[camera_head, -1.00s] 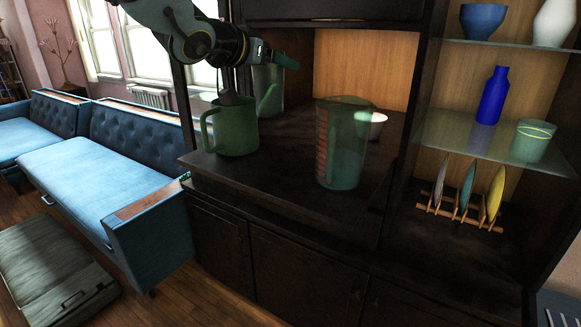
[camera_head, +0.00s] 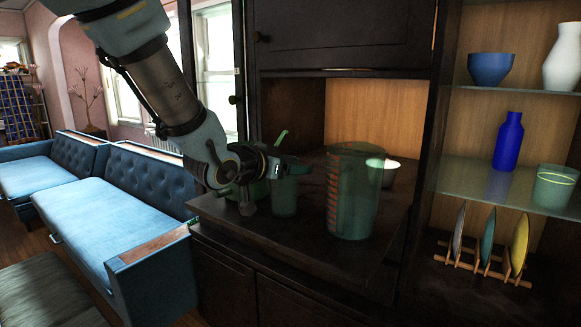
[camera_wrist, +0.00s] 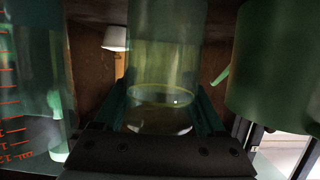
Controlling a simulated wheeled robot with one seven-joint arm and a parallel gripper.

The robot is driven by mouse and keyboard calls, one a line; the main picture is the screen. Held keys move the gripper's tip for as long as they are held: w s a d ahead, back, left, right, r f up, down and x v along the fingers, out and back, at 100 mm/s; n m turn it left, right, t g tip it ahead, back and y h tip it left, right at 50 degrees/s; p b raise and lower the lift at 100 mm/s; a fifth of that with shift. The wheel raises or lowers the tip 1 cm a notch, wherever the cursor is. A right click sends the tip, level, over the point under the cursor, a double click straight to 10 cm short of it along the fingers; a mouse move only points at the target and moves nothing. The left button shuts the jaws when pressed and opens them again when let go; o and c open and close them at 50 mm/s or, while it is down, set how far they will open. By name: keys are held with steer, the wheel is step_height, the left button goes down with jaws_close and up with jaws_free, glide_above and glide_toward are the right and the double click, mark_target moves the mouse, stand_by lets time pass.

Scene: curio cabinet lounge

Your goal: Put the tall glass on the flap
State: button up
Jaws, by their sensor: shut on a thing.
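The tall glass (camera_head: 285,196) is a greenish see-through tumbler. In the wrist view the tall glass (camera_wrist: 166,60) stands upright between both fingers. My gripper (camera_head: 272,172) is shut on it. The glass is over the dark lowered flap (camera_head: 305,240) of the cabinet, between the green watering can (camera_head: 249,192) and the measuring jug (camera_head: 352,195). Its base looks low, near the flap's surface; I cannot tell if it touches. My arm hides most of the watering can in the head view.
The jug with red marks (camera_wrist: 30,90) is close on the left in the wrist view, and the watering can (camera_wrist: 275,65) close on the right. A white bowl (camera_head: 391,172) sits further back. Shelves with a blue bottle (camera_head: 508,142) and a plate rack (camera_head: 485,265) are to the right.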

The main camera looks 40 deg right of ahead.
steer(key=shift+f, duration=0.2)
steer(key=o, duration=1.5)
steer(key=shift+r, duration=0.15)
steer(key=shift+a+r, duration=0.1)
steer(key=shift+a, duration=0.1)
steer(key=b+v, duration=0.1)
steer(key=v, duration=1)
steer(key=shift+s+a+r, duration=0.15)
steer(key=shift+a, duration=0.15)
